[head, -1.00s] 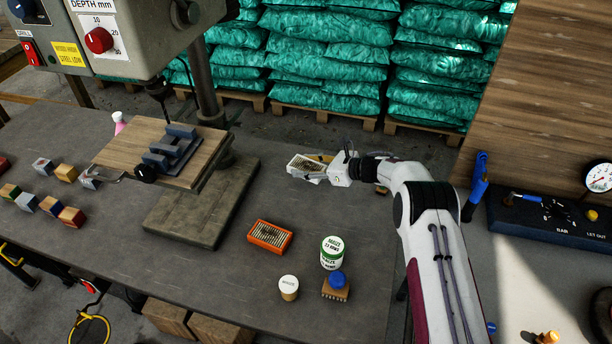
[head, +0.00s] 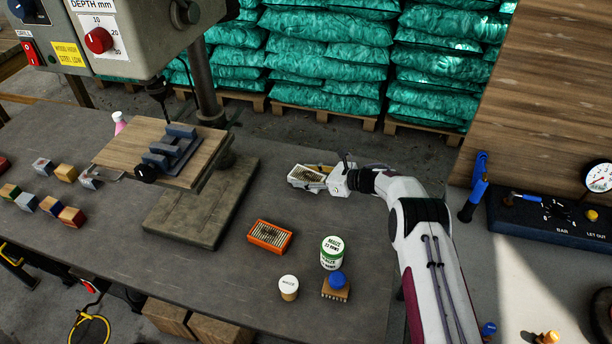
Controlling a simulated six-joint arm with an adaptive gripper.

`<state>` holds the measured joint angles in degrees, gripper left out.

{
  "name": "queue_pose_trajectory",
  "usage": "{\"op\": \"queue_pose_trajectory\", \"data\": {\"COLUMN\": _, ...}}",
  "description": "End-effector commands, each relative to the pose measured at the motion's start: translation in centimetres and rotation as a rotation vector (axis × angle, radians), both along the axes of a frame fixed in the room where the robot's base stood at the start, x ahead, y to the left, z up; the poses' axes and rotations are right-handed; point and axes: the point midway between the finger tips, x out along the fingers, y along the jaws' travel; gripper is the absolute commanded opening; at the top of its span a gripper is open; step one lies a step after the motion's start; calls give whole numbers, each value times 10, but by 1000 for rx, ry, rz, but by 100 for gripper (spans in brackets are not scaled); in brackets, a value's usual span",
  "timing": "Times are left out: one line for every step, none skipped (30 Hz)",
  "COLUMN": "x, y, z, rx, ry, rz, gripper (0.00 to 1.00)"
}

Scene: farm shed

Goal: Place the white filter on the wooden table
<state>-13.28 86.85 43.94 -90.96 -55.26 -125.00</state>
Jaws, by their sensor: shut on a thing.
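The white filter (head: 303,176), a small framed block with a brownish pleated face, is in the grip of my gripper (head: 325,180) at the back right of the grey bench. My gripper is shut on its right end; the fingers are small and partly hidden here. I cannot tell how far the filter is above the bench. The wooden table (head: 125,142) is the drill press's wood-topped plate to the left, apart from the filter. A grey vice (head: 172,150) sits on it.
An orange filter (head: 269,237), a green-and-white tin (head: 332,253), a small cream jar (head: 288,287) and a blue-knobbed brush (head: 336,284) stand on the bench. The press's base plate (head: 200,205) lies below the wooden table. Several blocks (head: 50,206) lie at left. Something yellow shows behind my gripper.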

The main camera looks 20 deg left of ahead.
Motion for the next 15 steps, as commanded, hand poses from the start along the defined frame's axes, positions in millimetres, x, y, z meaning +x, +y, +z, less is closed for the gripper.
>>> {"op": "queue_pose_trajectory", "data": {"x": 0, "y": 0, "z": -1, "rx": 0, "ry": 0, "rz": 0, "gripper": 23}}
{"op": "queue_pose_trajectory", "data": {"x": 0, "y": 0, "z": -1, "rx": 0, "ry": 0, "rz": 0, "gripper": 23}}
{"op": "queue_pose_trajectory", "data": {"x": 0, "y": 0, "z": -2, "rx": 0, "ry": 0, "rz": 0, "gripper": 48}}
{"op": "queue_pose_trajectory", "data": {"x": 0, "y": 0, "z": -2, "rx": 0, "ry": -1, "rz": 0, "gripper": 56}}
{"op": "queue_pose_trajectory", "data": {"x": 0, "y": 0, "z": -2, "rx": 0, "ry": 0, "rz": 0, "gripper": 62}}
{"op": "queue_pose_trajectory", "data": {"x": 0, "y": 0, "z": -2, "rx": 0, "ry": 0, "rz": 0, "gripper": 62}}
{"op": "queue_pose_trajectory", "data": {"x": 0, "y": 0, "z": -2, "rx": 0, "ry": 0, "rz": 0, "gripper": 62}}
{"op": "queue_pose_trajectory", "data": {"x": 0, "y": 0, "z": -2, "rx": 0, "ry": 0, "rz": 0, "gripper": 62}}
{"op": "queue_pose_trajectory", "data": {"x": 0, "y": 0, "z": -2, "rx": 0, "ry": 0, "rz": 0, "gripper": 62}}
{"op": "queue_pose_trajectory", "data": {"x": 0, "y": 0, "z": -2, "rx": 0, "ry": 0, "rz": 0, "gripper": 62}}
{"op": "queue_pose_trajectory", "data": {"x": 0, "y": 0, "z": -2, "rx": 0, "ry": 0, "rz": 0, "gripper": 62}}
{"op": "queue_pose_trajectory", "data": {"x": 0, "y": 0, "z": -2, "rx": 0, "ry": 0, "rz": 0, "gripper": 62}}
{"op": "queue_pose_trajectory", "data": {"x": 0, "y": 0, "z": -2, "rx": 0, "ry": 0, "rz": 0, "gripper": 62}}
{"op": "queue_pose_trajectory", "data": {"x": 0, "y": 0, "z": -2, "rx": 0, "ry": 0, "rz": 0, "gripper": 62}}
{"op": "queue_pose_trajectory", "data": {"x": 0, "y": 0, "z": -2, "rx": 0, "ry": 0, "rz": 0, "gripper": 62}}
